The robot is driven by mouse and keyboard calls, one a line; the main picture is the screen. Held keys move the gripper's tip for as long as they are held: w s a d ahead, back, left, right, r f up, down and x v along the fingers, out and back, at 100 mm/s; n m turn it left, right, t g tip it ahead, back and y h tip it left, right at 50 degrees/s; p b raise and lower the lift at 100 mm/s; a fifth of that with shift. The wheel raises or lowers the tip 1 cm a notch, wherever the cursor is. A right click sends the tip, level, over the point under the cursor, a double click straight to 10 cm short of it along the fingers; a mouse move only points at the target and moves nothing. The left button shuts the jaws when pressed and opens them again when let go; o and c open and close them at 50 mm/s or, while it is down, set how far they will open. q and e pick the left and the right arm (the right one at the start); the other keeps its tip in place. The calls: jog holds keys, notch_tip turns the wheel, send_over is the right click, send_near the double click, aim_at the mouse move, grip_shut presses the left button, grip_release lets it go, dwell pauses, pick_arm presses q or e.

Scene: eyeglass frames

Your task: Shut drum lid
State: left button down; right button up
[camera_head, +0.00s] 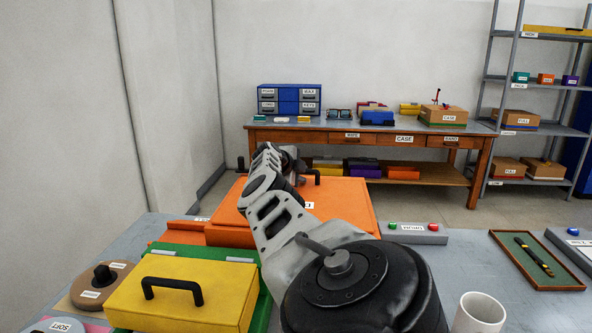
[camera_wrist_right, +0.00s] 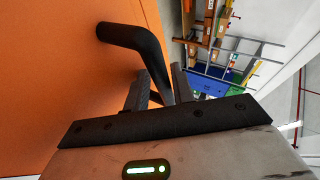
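A large orange lid (camera_head: 345,205) with a black handle (camera_head: 312,174) near its far side lies at mid-picture in the head view; its label is mostly covered by my right arm. I cannot tell from here whether it is fully down. In the right wrist view the orange surface (camera_wrist_right: 60,75) fills the left side, and the black handle (camera_wrist_right: 130,36) runs down between my right gripper's fingers (camera_wrist_right: 160,85). The fingers lie close against both sides of the bar. In the head view my right gripper (camera_head: 292,166) is small and partly hidden. My left gripper is not in view.
A yellow lid (camera_head: 185,292) with a black handle sits at front left, beside a brown disc (camera_head: 95,288) with a knob. A white mug (camera_head: 479,314), a button box (camera_head: 417,234) and a green tray (camera_head: 508,254) are at right. A wooden workbench (camera_head: 400,140) stands behind.

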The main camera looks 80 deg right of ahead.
jog(key=shift+a+r, duration=0.1)
jog(key=shift+r, duration=0.1)
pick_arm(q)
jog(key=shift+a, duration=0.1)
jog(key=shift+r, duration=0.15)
